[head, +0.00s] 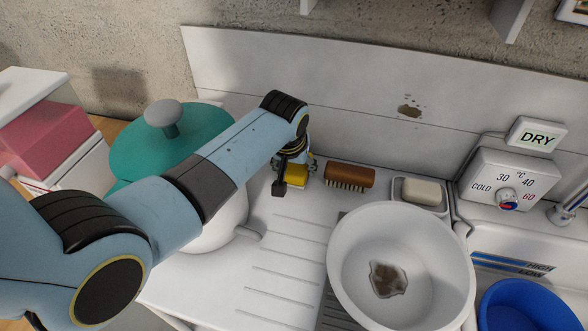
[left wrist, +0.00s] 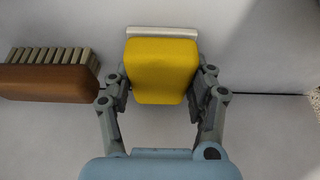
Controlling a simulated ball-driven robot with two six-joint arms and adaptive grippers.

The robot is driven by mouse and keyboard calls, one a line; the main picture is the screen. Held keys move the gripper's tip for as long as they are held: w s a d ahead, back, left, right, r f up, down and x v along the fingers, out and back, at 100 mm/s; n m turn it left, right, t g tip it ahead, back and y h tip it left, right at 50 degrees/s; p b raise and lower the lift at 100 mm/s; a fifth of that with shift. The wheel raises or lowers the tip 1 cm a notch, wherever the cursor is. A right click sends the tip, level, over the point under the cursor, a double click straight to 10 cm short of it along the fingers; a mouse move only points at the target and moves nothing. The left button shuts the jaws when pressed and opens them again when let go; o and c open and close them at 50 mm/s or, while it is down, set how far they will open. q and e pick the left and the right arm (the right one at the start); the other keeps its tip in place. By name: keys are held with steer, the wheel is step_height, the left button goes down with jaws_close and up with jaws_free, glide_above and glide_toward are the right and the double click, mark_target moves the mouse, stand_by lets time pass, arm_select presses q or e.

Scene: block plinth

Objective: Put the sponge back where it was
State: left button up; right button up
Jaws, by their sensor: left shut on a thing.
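The yellow sponge (head: 296,174) is at the back of the white drainer, near the back wall. My left gripper (head: 292,172) reaches down over it from the left and partly hides it in the head view. In the left wrist view the sponge (left wrist: 161,70) sits between the two fingers of my left gripper (left wrist: 160,92), which is shut on it. A pale strip shows along the sponge's far edge. I cannot tell whether the sponge touches the surface under it. My right gripper is not in view.
A brown brush (head: 349,176) lies just right of the sponge, close to one finger. Further right are a soap dish with soap (head: 421,191) and a white basin (head: 350,270) with a brown stain. A teal-lidded pot (head: 172,140) stands at left.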

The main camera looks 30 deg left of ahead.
arm_select(q)
steer(key=shift+d+r, duration=0.1)
steer(key=shift+r, duration=0.05)
steer(key=o, duration=1.1)
steer(key=p+v, duration=0.1)
steer(key=v, duration=1.1)
steer(key=shift+s, duration=0.1)
steer(key=shift+d, duration=0.1)
